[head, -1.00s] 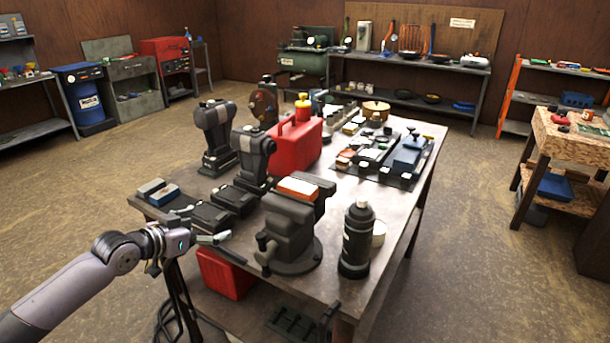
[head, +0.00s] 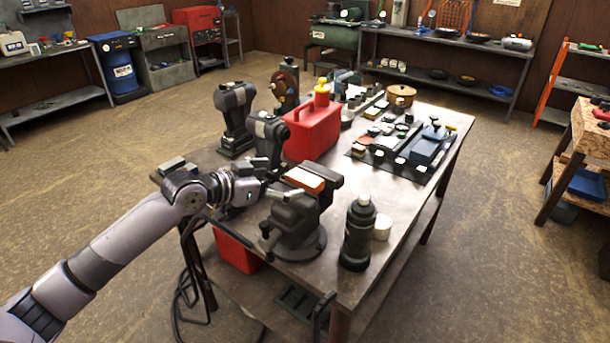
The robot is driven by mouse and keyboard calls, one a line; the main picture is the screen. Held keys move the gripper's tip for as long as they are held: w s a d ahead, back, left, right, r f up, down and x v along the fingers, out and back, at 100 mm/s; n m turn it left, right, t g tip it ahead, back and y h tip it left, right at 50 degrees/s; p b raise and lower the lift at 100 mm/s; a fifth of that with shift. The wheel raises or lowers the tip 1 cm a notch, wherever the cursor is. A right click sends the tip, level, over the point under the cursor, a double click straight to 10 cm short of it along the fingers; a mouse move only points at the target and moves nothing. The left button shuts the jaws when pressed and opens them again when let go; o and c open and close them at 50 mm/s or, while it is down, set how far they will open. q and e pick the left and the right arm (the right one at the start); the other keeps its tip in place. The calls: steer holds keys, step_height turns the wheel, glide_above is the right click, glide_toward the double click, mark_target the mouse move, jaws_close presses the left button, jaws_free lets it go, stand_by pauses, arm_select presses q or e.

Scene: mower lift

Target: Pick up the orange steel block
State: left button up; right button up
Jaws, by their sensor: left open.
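My left gripper (head: 284,188) is open, just left of the vise top and close to the block, with no visible contact. The fingers are small here, so the exact gap to the block is hard to tell. My right gripper is not in view.
The vise stands on a metal workbench (head: 400,205). A black bottle (head: 357,235) and a white cup (head: 382,227) stand right of it. A red fuel can (head: 313,130) and dark power tools (head: 236,115) stand behind.

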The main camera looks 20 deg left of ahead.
mark_target(304, 177)
arm_select(q)
steer(key=x, duration=0.2)
steer(key=shift+w+f+p, duration=0.1)
steer(key=shift+w+p, duration=0.15)
steer(key=shift+p, duration=0.05)
steer(key=shift+w+d+p, duration=0.2)
steer(key=shift+d+p, duration=0.1)
steer(key=p+x, duration=0.1)
steer(key=x, duration=0.2)
steer(key=shift+w+d+f+p, duration=0.15)
steer(key=shift+d+p, duration=0.1)
steer(key=shift+p, duration=0.15)
steer(key=shift+w+d+f, duration=0.25)
steer(key=shift+w+f, duration=0.05)
steer(key=shift+w, duration=0.1)
steer(key=shift+s+a, duration=0.1)
steer(key=shift+c, duration=1.8)
steer(key=c, duration=0.5)
steer(key=shift+r, duration=0.1)
steer(key=c, duration=0.7)
steer(key=shift+o, duration=0.2)
